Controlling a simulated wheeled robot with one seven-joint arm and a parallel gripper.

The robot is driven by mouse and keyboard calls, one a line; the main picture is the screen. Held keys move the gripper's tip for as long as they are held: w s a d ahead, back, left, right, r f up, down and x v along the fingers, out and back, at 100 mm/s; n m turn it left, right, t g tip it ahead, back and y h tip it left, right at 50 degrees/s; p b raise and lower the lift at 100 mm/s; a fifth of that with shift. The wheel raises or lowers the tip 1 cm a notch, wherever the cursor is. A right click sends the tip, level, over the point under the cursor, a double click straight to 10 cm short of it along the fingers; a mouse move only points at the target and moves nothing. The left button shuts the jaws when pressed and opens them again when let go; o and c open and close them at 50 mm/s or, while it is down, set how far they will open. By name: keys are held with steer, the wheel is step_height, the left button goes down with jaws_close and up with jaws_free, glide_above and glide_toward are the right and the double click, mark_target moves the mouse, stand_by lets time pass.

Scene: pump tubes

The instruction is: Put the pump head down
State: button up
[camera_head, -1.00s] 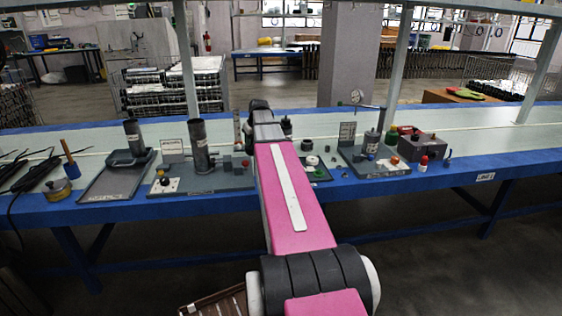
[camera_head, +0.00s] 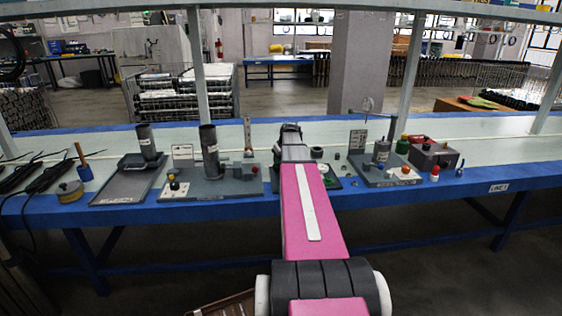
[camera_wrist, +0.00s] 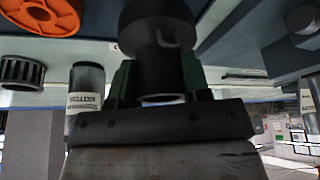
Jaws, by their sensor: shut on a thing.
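In the wrist view a dark, rounded, flanged part, taken to be the pump head (camera_wrist: 157,65), sits between the two dark green fingers of my gripper (camera_wrist: 158,82). The gripper is shut on it. In the head view my gripper (camera_head: 290,132) is over the middle of the bench, at the far end of my pink arm. The pump head cannot be made out clearly there.
Left of the gripper a dark tray (camera_head: 225,187) holds a tall cylinder (camera_head: 210,150). Another tray (camera_head: 128,184) lies farther left. A right-hand tray (camera_head: 375,180) carries a grey cylinder and small parts. An orange ring (camera_wrist: 42,14) shows in the wrist view. The bench's back strip is mostly clear.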

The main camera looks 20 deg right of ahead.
steer(key=shift+f, duration=0.3)
steer(key=shift+f, duration=0.1)
steer(key=o, duration=1)
steer(key=v, duration=1.2)
